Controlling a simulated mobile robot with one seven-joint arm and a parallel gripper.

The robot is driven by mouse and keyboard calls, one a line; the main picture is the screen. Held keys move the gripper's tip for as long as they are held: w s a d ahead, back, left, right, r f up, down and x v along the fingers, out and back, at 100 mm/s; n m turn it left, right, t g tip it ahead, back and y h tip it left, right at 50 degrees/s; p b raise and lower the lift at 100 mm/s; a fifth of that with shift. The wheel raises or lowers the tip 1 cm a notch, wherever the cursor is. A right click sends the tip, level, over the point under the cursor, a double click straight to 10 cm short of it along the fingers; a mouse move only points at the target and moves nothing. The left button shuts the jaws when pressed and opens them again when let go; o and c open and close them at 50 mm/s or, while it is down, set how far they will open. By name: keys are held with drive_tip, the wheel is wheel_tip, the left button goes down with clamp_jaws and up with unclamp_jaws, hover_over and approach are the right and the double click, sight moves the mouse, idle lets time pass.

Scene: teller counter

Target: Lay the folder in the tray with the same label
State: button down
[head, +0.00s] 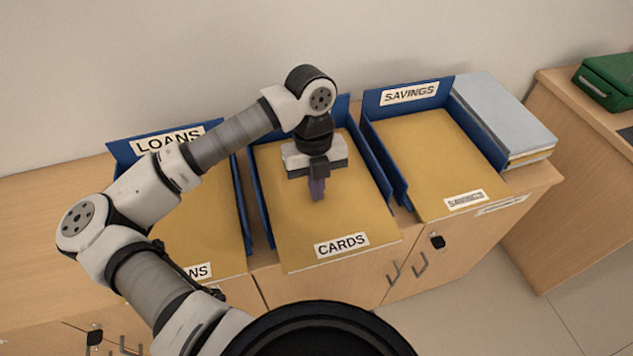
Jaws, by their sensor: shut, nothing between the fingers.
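A tan folder labelled CARDS (325,222) lies in the middle blue tray (262,205), its front edge sticking out past the tray. That tray's back label is hidden behind my arm. The left tray (122,152) is labelled LOANS and holds a tan folder (205,235) whose label shows only its ending, "NS". The right tray (372,103) is labelled SAVINGS and holds a tan folder labelled SAVINGS (430,160). My gripper (317,190) is shut and empty, pointing down over the middle of the CARDS folder. I cannot tell whether its fingertips touch the folder.
A stack of binders or papers (505,110) stands right of the SAVINGS tray. The wooden counter (50,220) is bare at the left. A green box (608,82) sits on a separate cabinet at the right. The wall is close behind the trays.

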drive_tip(key=shift+f+b, duration=0.35)
drive_tip(key=shift+b, duration=0.05)
drive_tip(key=shift+f, duration=0.1)
drive_tip(key=shift+w+a+b, duration=0.2)
drive_tip(key=shift+w+b, duration=0.15)
drive_tip(key=shift+w, duration=0.25)
drive_tip(key=shift+w+a+b, duration=0.2)
drive_tip(key=shift+w+b, duration=0.1)
drive_tip(key=shift+w, duration=0.5)
drive_tip(key=shift+w+a+r+p, duration=0.15)
drive_tip(key=shift+r+p, duration=0.15)
drive_tip(key=shift+r, duration=0.35)
drive_tip(key=shift+b, duration=0.35)
